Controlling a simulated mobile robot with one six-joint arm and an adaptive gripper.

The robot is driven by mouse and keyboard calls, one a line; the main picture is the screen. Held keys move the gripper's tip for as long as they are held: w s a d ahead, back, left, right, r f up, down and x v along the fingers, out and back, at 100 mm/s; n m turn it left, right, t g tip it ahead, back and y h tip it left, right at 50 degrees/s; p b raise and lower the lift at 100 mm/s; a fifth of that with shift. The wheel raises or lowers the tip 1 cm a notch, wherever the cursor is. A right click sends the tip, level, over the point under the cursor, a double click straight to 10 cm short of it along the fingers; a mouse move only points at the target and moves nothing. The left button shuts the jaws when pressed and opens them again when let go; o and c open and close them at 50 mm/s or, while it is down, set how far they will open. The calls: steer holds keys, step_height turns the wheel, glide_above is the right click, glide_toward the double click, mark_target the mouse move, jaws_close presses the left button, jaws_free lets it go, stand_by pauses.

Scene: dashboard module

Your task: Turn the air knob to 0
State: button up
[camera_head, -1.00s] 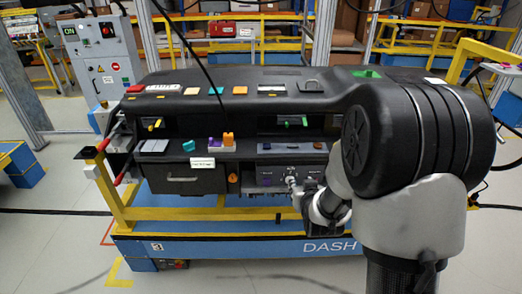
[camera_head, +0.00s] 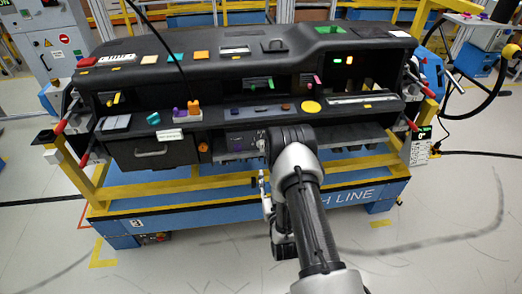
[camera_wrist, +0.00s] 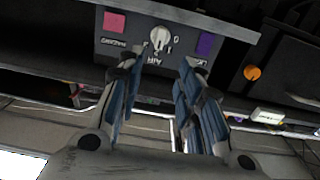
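The air knob (camera_wrist: 159,38) is a pale round dial with a raised grip. It sits on a dark grey panel (camera_wrist: 180,15) that appears upside down in the wrist view, with small numbers and the word AIR around it. I cannot tell surely which number it points to. My gripper (camera_wrist: 154,72) is open and empty, its two blue-grey fingers spread just short of the knob, one on either side in the picture. A pink square (camera_wrist: 114,22) and a purple square (camera_wrist: 205,44) flank the knob. In the head view my arm largely hides the knob.
The black dashboard (camera_head: 215,62) stands on a blue and yellow stand (camera_head: 180,205). Beside the panel are an orange round knob (camera_wrist: 252,73) and a drawer (camera_head: 150,152). Loose coloured parts lie on the ledge above. The floor in front is clear.

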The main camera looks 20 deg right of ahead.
mark_target(262, 148)
steer(key=b+x, duration=0.3)
steer(key=x, duration=1.2)
steer(key=shift+w+b, duration=0.2)
steer(key=shift+b, duration=0.1)
jaws_close()
